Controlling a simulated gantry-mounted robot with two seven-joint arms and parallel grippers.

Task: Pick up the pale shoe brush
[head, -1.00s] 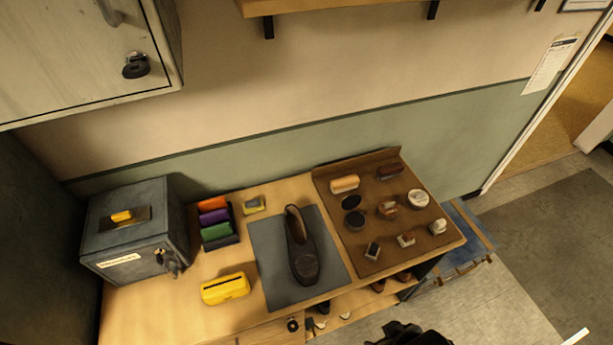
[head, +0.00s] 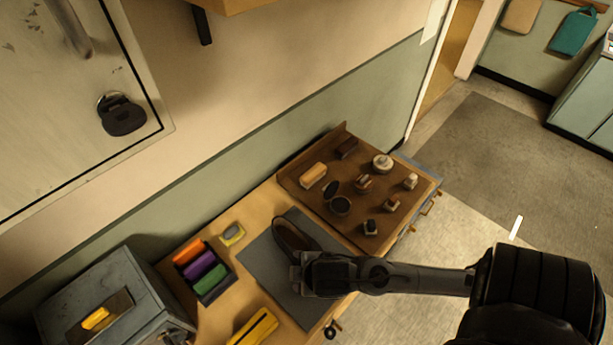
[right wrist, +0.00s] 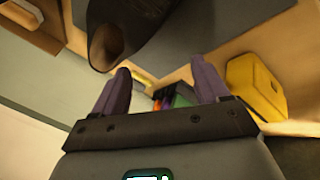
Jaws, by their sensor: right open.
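The pale shoe brush (head: 313,175), with a light orange-tan body, lies at the left back part of the brown board (head: 333,247). A darker brown brush (head: 347,147) lies behind it. My right gripper (head: 297,270) is over the grey mat, in front of the dark shoe (head: 290,236) and partly covering it, apart from the pale brush. In the right wrist view its two fingers (right wrist: 163,80) are spread with nothing between them, and the shoe (right wrist: 140,22) is close above them. The pale brush cannot be made out there. My left gripper is not in view.
Round tins (head: 340,206), a white-lidded jar (head: 382,162) and several small items share the board.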

